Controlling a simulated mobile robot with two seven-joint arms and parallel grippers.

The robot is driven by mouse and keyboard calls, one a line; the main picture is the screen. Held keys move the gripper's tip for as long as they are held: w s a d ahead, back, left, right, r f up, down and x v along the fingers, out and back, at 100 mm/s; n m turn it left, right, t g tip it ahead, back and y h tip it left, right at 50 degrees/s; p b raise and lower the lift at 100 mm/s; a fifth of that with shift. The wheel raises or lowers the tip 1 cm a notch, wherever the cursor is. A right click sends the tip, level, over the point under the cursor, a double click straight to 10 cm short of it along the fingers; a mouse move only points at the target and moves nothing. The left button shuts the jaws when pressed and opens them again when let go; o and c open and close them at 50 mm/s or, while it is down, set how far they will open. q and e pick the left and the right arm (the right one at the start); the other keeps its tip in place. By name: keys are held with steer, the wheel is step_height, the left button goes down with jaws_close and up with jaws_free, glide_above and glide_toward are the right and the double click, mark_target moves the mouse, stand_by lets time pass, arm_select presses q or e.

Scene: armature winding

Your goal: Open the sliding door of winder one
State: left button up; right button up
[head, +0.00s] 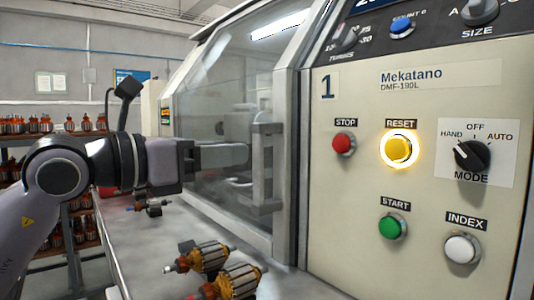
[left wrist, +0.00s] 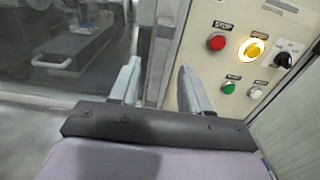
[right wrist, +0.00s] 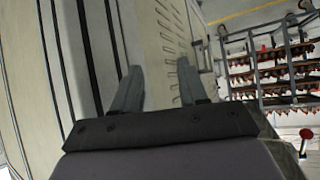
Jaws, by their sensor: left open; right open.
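Winder one's sliding door (head: 215,85) is a glass panel in a grey frame, left of the control panel marked 1. It appears closed, with its right edge against the panel's post. A vertical grey bar handle (head: 265,170) stands on the door near that edge. My left gripper (head: 240,157) points at the handle from the left. In the left wrist view my left gripper (left wrist: 158,68) is open, with the door's edge post seen between its fingers; contact cannot be told. My right gripper (right wrist: 158,75) is open and empty, facing a pale vented panel.
The control panel (head: 420,85) has a lit yellow reset button (head: 399,149), a red stop button (head: 343,144), a green start button (head: 391,227) and a mode knob (head: 471,155). Copper-wound armatures (head: 208,257) lie on the bench (head: 140,250) below. Racks (right wrist: 270,75) show in the right wrist view.

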mark_target(255, 150)
arm_select(q)
steer(key=shift+p+x, duration=0.7)
steer(key=shift+x, duration=2.75)
steer(key=shift+s, duration=0.1)
jaws_close()
